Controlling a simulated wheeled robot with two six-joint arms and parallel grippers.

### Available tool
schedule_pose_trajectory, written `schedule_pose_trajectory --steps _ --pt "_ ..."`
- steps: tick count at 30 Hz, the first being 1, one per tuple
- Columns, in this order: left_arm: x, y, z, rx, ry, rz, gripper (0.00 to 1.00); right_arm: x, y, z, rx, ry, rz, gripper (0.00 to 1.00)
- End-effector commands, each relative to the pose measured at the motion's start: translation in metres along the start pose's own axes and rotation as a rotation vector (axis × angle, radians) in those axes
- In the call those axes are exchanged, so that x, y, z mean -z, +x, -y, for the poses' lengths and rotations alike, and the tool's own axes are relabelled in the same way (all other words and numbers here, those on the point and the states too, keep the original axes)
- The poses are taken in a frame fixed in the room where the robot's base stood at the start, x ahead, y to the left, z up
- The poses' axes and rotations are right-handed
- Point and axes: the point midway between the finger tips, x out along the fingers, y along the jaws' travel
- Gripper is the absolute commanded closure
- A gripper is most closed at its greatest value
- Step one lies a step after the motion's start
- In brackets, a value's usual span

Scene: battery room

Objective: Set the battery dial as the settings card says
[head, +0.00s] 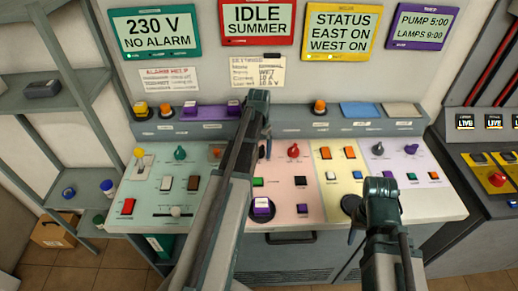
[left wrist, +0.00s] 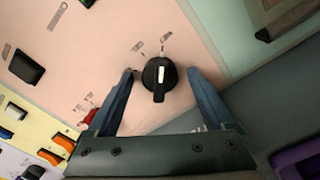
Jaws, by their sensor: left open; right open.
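A black dial (left wrist: 157,79) with a white pointer mark sits on the pink panel in the left wrist view; the mark lies towards small printed labels at the picture's top. My left gripper (left wrist: 160,73) is open, one finger on each side of the dial, with gaps visible. In the head view my left arm hides much of the dial's surroundings.
A red knob (head: 293,150) is close to the dial; it also shows beside a finger in the left wrist view (left wrist: 89,101). Switches crowd the mint, yellow and lilac panels. Wall displays include "IDLE SUMMER" (head: 258,22). A shelf (head: 62,110) stands at left.

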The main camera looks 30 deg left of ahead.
Motion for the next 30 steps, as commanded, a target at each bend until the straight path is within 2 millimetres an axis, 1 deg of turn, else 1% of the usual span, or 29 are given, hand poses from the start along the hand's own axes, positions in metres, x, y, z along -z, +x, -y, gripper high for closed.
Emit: schedule_pose_trajectory --steps 5,11,17,30 --pt "0.000 -0.003 0.000 0.000 0.000 0.000 0.14 0.000 -0.003 0.000 0.000 0.000 0.000 0.50" --pt "0.000 -0.017 0.000 0.000 -0.001 0.000 0.14 -0.001 -0.017 -0.002 0.000 0.000 0.000 0.50" --pt "0.000 -0.043 0.000 0.000 0.000 0.000 0.14 -0.003 -0.043 -0.004 0.000 0.000 0.000 0.50" --pt "0.000 -0.112 0.000 0.000 0.000 0.000 0.14 -0.006 -0.112 -0.011 0.000 -0.002 0.000 0.50"
